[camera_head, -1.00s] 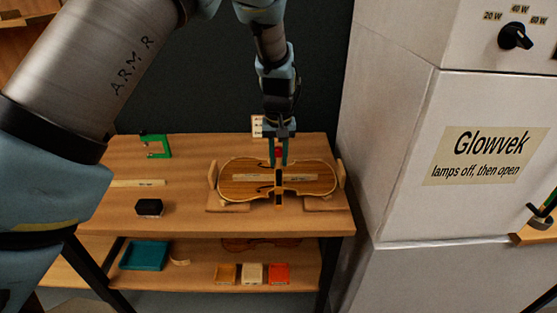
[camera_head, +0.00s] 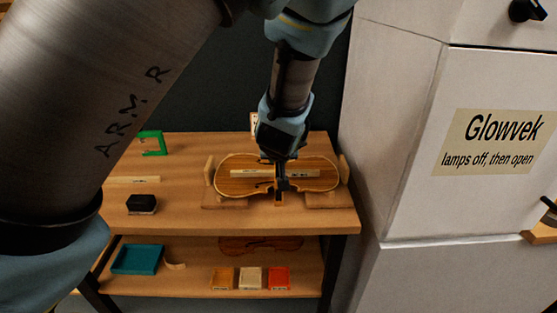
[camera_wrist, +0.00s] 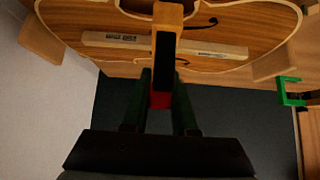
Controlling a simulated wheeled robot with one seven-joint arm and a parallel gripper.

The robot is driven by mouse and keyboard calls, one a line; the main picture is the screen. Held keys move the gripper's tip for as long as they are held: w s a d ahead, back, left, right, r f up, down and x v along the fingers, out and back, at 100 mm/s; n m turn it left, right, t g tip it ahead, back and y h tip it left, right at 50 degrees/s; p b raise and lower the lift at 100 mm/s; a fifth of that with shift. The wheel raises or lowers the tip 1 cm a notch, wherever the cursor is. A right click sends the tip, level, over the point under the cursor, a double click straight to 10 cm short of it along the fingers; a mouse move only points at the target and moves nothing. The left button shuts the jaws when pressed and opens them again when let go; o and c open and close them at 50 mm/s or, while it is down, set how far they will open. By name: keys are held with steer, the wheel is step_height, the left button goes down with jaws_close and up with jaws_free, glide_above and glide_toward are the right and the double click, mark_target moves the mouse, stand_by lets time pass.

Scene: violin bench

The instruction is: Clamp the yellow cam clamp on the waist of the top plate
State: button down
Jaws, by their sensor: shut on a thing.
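The top plate (camera_head: 318,180) is a violin-shaped wooden plate lying flat on supports on the bench; its edge and sound holes also show in the wrist view (camera_wrist: 75,22). The yellow cam clamp (camera_wrist: 168,14) has a black bar and a red part (camera_wrist: 160,100). It lies across the plate's narrow waist, and its yellow end shows at the plate's near edge in the head view (camera_head: 279,200). My gripper (camera_wrist: 162,88) is shut on the clamp, with the red part between its fingers. Whether the clamp presses on the plate cannot be told.
A pale wood strip (camera_head: 300,173) lies along the plate. A green clamp (camera_head: 153,143) and a black block (camera_head: 141,204) are on the bench to the left. A teal tray (camera_head: 137,259) and several small boxes are on the lower shelf. A white cabinet (camera_head: 410,200) stands close on the right.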

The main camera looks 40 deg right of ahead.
stand_by(0.3)
steer(key=c, duration=0.7)
jaws_free()
steer(key=shift+s, duration=0.1)
steer(key=shift+p+v, duration=1.75)
steer(key=shift+v, duration=3.6)
steer(key=shift+a+f, duration=0.2)
